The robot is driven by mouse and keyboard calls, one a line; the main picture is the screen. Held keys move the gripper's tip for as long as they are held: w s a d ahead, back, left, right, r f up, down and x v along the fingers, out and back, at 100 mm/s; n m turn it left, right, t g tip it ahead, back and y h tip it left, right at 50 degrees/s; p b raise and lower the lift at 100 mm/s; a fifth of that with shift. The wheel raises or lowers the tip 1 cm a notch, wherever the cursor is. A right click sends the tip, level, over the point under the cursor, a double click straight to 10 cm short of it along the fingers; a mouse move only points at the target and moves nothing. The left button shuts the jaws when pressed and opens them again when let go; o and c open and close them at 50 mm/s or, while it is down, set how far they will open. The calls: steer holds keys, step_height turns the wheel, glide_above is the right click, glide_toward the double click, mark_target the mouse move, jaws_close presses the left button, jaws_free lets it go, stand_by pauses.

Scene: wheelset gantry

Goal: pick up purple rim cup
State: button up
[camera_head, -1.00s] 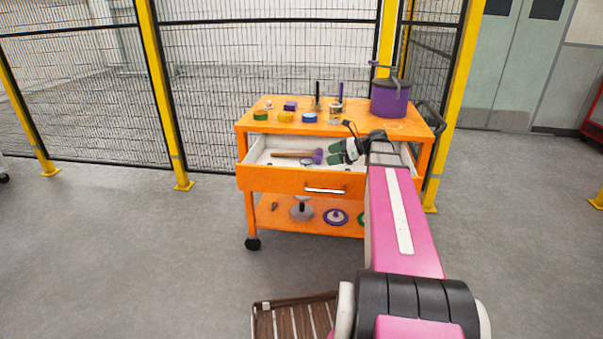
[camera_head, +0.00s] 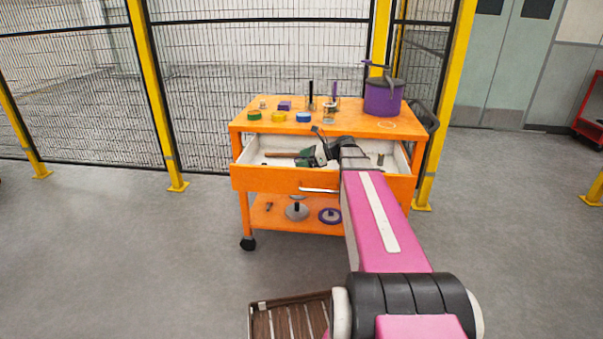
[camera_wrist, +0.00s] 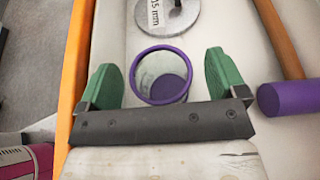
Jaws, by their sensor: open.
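The purple rim cup (camera_wrist: 160,75) shows in the wrist view as a clear cup with a purple rim and a purple base inside. It stands in the open white drawer, seen from above. My gripper (camera_wrist: 172,82) is open, with one green finger on each side of the cup and a gap to each. In the head view my gripper (camera_head: 310,157) is low over the orange cart's drawer (camera_head: 270,178). The cup cannot be made out there, hidden by my gripper and arm.
A purple-headed mallet (camera_wrist: 285,97) lies right of the cup in the drawer. A grey disc marked 15 mm (camera_wrist: 168,15) lies beyond it. The drawer's orange front (camera_wrist: 76,60) is close on the left. A purple pot (camera_head: 383,97) and several small items stand on the cart top.

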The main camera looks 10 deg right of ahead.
steer(key=c, duration=1.2)
steer(key=shift+r, duration=0.15)
